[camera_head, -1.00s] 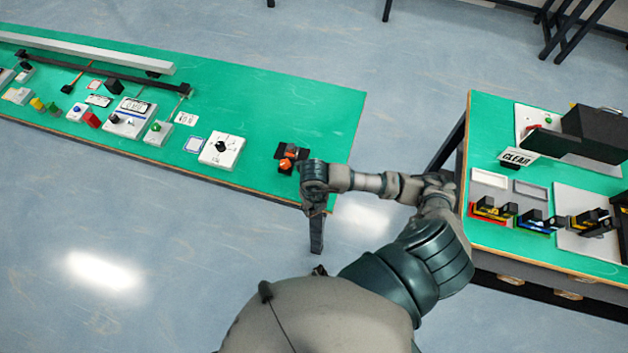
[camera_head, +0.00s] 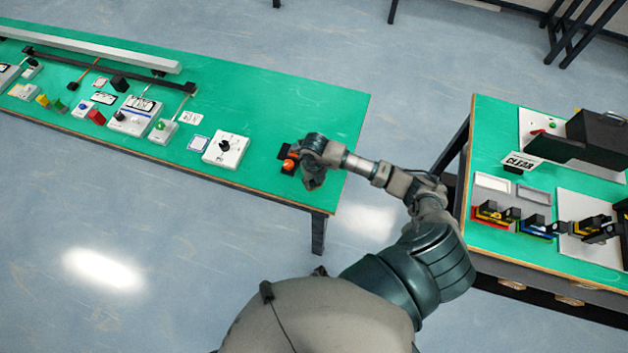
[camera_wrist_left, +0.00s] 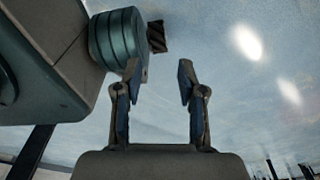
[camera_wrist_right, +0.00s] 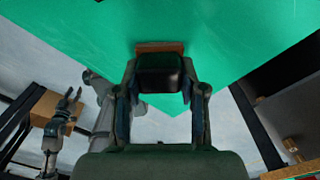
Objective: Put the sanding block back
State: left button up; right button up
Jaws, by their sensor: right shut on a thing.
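The sanding block, a black grip on a brown base (camera_wrist_right: 160,72), sits between the fingertips of my right gripper (camera_wrist_right: 160,92) in the right wrist view. The gripper is shut on it, with green tabletop behind. In the head view my right gripper (camera_head: 312,182) is at the right end of the long green table (camera_head: 275,115), just right of an orange-and-black item (camera_head: 291,163). The block cannot be made out clearly there. My left gripper (camera_wrist_left: 157,75) is open and empty above the floor in the left wrist view.
A white box with a black knob (camera_head: 226,148) and a small framed pad (camera_head: 197,144) stand left of the orange item. Several coloured devices lie further left. A second green table (camera_head: 490,150) with clamps stands at the right. The long table's far right part is bare.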

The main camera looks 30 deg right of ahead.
jog(key=o, duration=1)
jog(key=shift+d, duration=0.1)
pick_arm(q)
jog(key=shift+s+a, duration=0.3)
jog(key=shift+s, duration=0.2)
jog(key=shift+a, duration=0.1)
pick_arm(e)
notch_tip(320, 180, up, 5)
jog(key=shift+w+f, duration=0.1)
pick_arm(q)
jog(key=shift+s+d+f, duration=0.15)
jog(key=shift+s+d, duration=0.05)
jog(key=shift+d, duration=0.1)
pick_arm(e)
notch_tip(320, 180, up, 7)
jog(key=shift+r, duration=0.1)
pick_arm(q)
jog(key=shift+w+a, duration=0.1)
jog(key=shift+a, duration=0.2)
